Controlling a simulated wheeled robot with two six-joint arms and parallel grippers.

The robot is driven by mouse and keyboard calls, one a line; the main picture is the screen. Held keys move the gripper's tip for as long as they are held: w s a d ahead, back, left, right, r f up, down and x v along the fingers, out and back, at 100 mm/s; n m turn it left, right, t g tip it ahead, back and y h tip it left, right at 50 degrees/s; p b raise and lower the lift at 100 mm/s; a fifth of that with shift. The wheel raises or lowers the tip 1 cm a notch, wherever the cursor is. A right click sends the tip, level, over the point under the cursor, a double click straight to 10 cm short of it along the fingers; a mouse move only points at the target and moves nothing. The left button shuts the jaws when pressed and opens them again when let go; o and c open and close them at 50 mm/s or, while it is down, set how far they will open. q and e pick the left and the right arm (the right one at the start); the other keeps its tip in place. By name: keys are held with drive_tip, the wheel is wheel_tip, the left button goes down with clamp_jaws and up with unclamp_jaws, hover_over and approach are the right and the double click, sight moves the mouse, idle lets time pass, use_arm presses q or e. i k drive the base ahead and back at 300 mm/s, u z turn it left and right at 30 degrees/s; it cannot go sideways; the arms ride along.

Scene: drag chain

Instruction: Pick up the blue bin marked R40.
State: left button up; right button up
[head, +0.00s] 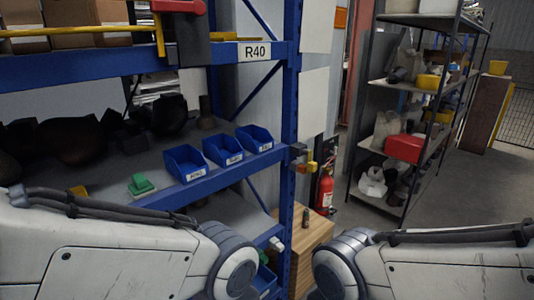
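Three open blue bins stand side by side on the middle shelf of a blue rack: a left bin (185,163), a middle bin (222,150) and a right bin (254,138). Each has a small white label on its front, too small to read surely. A white sign reading R40 (254,51) is on the rack's upper beam, above the bins. Part of another blue bin (265,280) shows low down, partly hidden by my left arm. My two arms come in from the lower left and lower right. Neither gripper is in view.
A green object (141,185) lies left of the bins. Dark bulky items (70,138) fill the shelf's back left. A blue rack post (291,110) stands right of the bins. A wooden stack (306,245) and a fire extinguisher (325,190) stand right of it. Open floor lies farther right.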

sight(225, 151)
drive_tip(key=z, duration=0.3)
drive_tip(key=i, duration=0.65)
drive_tip(key=u, duration=1.5)
